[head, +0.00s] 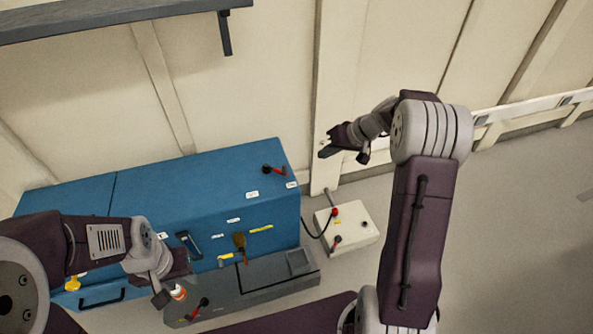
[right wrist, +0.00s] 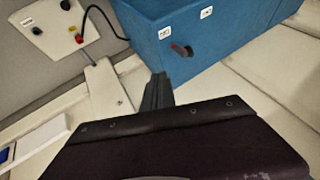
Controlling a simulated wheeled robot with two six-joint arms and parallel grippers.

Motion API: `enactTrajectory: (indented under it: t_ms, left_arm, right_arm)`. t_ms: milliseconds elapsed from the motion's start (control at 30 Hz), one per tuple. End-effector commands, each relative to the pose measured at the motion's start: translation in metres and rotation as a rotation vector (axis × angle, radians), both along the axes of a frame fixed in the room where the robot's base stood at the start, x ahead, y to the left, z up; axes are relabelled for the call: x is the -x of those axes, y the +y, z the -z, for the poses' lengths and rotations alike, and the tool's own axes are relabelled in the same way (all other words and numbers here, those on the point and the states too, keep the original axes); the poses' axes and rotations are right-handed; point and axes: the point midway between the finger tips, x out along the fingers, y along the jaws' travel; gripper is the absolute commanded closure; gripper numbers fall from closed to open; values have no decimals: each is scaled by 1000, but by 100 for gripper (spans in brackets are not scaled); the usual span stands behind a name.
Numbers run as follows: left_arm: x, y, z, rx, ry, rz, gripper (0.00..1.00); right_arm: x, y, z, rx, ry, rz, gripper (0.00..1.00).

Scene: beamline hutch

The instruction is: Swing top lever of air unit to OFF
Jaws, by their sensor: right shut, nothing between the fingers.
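The air unit is a long blue cabinet (head: 205,180), also in the right wrist view (right wrist: 190,80). Its top lever (head: 273,170), red and black, sits near the right end of the top; it shows in the right wrist view too (right wrist: 182,49). Two small white labels (head: 252,195) (head: 291,185) lie near it; their text is too small to read. My right gripper (head: 325,151) is shut and empty, right of the lever and apart from it; its fingers show in the right wrist view (right wrist: 158,88). My left gripper (head: 166,294) is low at the front; its jaw opening is unclear.
A grey console (head: 258,278) with a red-knobbed lever (head: 200,305) stands before the cabinet. A white box (head: 350,236) with red knobs and a black cable is to the right. A dark shelf (head: 110,15) overhangs the back left. Floor at right is clear.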

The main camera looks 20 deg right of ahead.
Motion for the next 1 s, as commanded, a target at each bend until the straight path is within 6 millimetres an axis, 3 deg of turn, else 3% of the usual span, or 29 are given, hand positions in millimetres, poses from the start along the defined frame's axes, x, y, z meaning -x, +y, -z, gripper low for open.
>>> enactTrajectory:
  t_ms: [267,767,1000]
  left_arm:
    - [0,0,1,0,0,0,64]
    - [0,0,40,0,0,0,64]
    - [0,0,47,0,0,0,64]
  right_arm:
    - [-1,2,3,1,0,-1,100]
    - [-45,43,85,1,2,-5,100]
    - [-50,75,80,2,0,-2,100]
